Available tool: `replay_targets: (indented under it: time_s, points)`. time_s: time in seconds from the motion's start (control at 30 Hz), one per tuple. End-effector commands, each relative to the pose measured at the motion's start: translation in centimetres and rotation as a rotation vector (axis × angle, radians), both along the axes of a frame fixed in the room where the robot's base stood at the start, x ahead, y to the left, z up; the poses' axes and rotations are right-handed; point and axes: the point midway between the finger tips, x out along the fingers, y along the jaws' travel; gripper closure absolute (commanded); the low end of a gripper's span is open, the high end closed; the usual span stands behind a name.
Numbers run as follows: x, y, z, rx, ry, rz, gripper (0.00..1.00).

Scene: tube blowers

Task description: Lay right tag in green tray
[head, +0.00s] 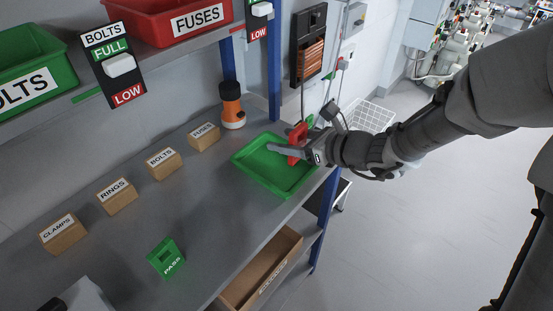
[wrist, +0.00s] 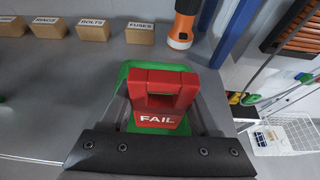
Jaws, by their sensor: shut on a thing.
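My gripper (head: 291,151) is shut on the red FAIL tag (head: 297,134), over the far right part of the green tray (head: 258,168). In the wrist view the FAIL tag (wrist: 166,100) is upright between the fingers, its white lettering facing the camera. The green tray (wrist: 122,73) shows behind it, partly hidden by the tag and gripper. I cannot tell whether the tag touches the tray floor. The rest of the tray looks empty. The green PASS tag (head: 166,258) stands on the grey bench, left of the tray, near the front edge.
An orange and black flashlight (head: 232,106) stands behind the tray. Labelled cardboard boxes (head: 204,137) line the back of the bench. Blue posts (head: 274,65) and a shelf with red and green bins (head: 170,20) stand behind. An open drawer (head: 262,269) juts out below the bench.

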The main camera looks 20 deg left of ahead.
Motion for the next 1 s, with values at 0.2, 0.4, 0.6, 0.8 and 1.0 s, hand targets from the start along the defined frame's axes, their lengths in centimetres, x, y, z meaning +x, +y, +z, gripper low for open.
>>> replay_targets:
  time_s: [0.2,0.4,0.6,0.8,1.0]
  points:
    - [0.3,2.6,-1.6,0.0,-0.001,0.001,0.91]
    - [0.3,2.8,-3.4,-0.001,0.003,-0.001,0.91]
    - [0.3,2.7,-5.8,-0.001,0.001,-0.001,0.91]
    - [0.3,2.7,-5.6,0.0,-0.001,-0.001,0.91]
    - [0.3,2.7,-5.9,0.0,-0.001,-0.001,0.33]
